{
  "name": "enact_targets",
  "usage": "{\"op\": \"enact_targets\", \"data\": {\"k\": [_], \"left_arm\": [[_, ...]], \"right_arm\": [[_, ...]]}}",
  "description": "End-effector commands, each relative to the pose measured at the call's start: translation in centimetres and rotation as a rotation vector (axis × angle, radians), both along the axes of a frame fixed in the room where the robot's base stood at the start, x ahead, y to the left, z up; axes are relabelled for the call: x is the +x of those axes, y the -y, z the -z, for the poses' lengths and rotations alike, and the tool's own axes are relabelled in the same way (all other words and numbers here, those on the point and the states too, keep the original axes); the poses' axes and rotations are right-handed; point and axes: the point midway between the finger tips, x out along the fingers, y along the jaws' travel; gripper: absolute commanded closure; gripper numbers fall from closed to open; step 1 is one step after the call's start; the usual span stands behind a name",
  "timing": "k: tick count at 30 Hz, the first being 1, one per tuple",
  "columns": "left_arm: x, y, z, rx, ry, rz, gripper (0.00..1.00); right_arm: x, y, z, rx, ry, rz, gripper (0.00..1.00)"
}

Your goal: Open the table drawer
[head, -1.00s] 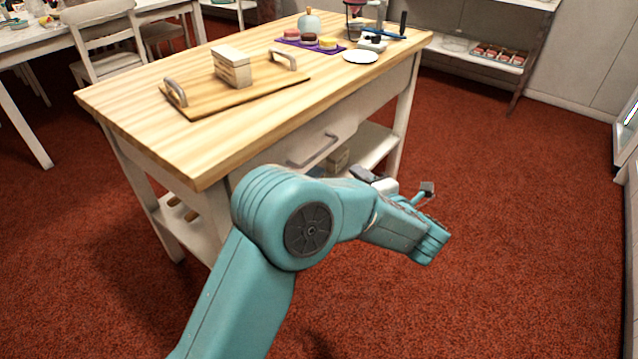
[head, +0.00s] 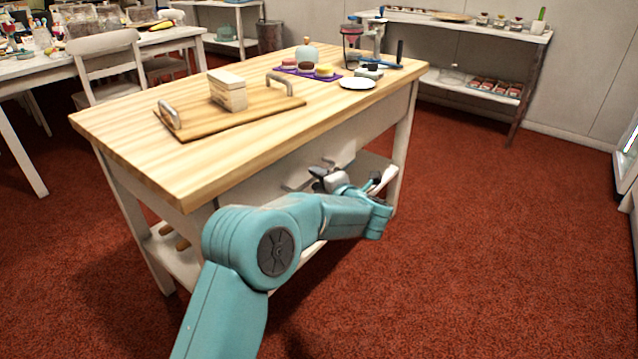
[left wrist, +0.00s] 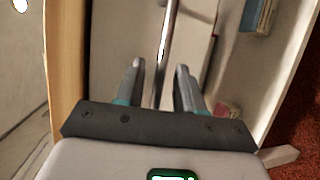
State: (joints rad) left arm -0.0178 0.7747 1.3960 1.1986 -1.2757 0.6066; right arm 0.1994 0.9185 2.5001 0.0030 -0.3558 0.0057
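The table (head: 130,120) has a light wooden top and a white frame. Its white drawer front (head: 262,180) is under the near long edge and looks closed. My left gripper (head: 318,178) is in front of the drawer and hides most of its handle in the head view. In the left wrist view the metal handle bar (left wrist: 167,40) runs lengthwise between the two fingers of the left gripper (left wrist: 160,68). The fingers are apart, with a gap on each side of the bar. My right gripper is out of view.
On the table top are a wooden board (head: 190,127) with metal handles, a small wooden block (head: 230,95), a purple mat (head: 285,70) with cakes and a white plate (head: 357,83). A lower shelf is under the drawer. Red carpet is clear to the right.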

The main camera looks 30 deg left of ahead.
Motion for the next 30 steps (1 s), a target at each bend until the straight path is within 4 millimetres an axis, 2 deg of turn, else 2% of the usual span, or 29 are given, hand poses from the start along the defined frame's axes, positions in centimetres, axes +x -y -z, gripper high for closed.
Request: {"op": "enact_targets", "data": {"k": [10, 13, 14, 30], "left_arm": [[0.39, -0.26, 0.10, 0.001, -0.002, 0.001, 0.63], [0.39, -0.26, 0.10, 0.001, -0.002, 0.001, 0.95], [0.38, -0.26, 0.10, 0.000, -0.001, 0.001, 1.00], [0.37, 0.24, 0.09, 0.000, -0.001, 0.001, 1.00]], "right_arm": [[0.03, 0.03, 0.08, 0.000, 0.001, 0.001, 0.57], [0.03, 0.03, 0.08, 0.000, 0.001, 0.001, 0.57], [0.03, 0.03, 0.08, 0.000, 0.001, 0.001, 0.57], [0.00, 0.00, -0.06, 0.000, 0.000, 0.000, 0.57]]}}
